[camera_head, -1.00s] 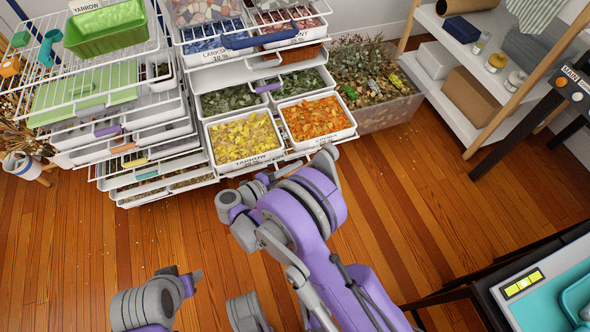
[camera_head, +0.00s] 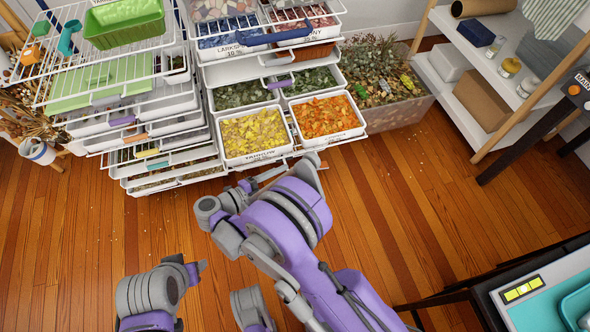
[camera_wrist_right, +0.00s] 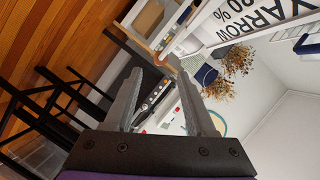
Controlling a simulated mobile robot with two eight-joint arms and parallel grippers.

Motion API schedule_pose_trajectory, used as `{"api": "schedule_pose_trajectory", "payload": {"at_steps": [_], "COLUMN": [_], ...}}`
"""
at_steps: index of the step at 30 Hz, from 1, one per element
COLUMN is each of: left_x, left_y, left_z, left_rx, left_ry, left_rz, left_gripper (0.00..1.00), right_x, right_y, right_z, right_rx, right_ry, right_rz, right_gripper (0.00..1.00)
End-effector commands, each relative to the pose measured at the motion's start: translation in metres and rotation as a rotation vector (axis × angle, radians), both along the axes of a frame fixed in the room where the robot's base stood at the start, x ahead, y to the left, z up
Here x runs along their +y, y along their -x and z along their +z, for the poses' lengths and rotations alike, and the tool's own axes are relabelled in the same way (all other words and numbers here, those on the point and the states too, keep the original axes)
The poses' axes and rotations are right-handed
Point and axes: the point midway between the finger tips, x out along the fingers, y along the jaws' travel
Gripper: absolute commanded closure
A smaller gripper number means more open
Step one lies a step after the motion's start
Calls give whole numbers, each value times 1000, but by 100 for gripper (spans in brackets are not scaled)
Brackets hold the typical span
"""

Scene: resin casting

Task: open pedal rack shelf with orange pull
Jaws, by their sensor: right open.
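The pedal rack (camera_head: 205,163) stands at the upper left of the head view, with white wire shelves and trays. The orange pull (camera_head: 133,137) is on a left-hand shelf front, between a purple pull (camera_head: 122,121) above and a yellow pull (camera_head: 146,153) below. That shelf looks pushed in. My right gripper (camera_wrist_right: 160,85) is open and empty in the right wrist view. In the head view its arm reaches up to the floor in front of the yellow petal tray, right of the orange pull and apart from it; the jaws are mostly hidden there.
Trays of yellow (camera_head: 252,133) and orange petals (camera_head: 326,117) stick out at the rack's right side. A white shelf unit (camera_head: 450,95) is at upper right, a black-framed bench (camera_head: 490,290) at lower right. The wooden floor between is clear.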

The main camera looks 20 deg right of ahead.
Motion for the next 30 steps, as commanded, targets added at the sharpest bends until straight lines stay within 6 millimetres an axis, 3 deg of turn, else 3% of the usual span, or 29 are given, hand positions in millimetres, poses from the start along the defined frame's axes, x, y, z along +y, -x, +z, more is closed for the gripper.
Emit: {"api": "schedule_pose_trajectory", "payload": {"at_steps": [7, 25, 28, 30], "left_x": [0, 0, 0, 0], "left_y": [1, 1, 1, 1], "left_z": [5, 5, 5, 5], "left_rx": [-1, -1, -1, -1], "left_ry": [0, 0, 0, 0], "left_rz": [0, 0, 0, 0], "left_gripper": [50, 50, 50, 50], "right_x": [24, 24, 19, 12], "right_y": [9, 9, -2, -19], "right_z": [5, 6, 18, 39], "right_rx": [0, -2, -24, -64], "right_ry": [-1, 0, 8, 25], "right_rz": [1, 2, 35, 95], "right_gripper": [44, 44, 44, 44]}}
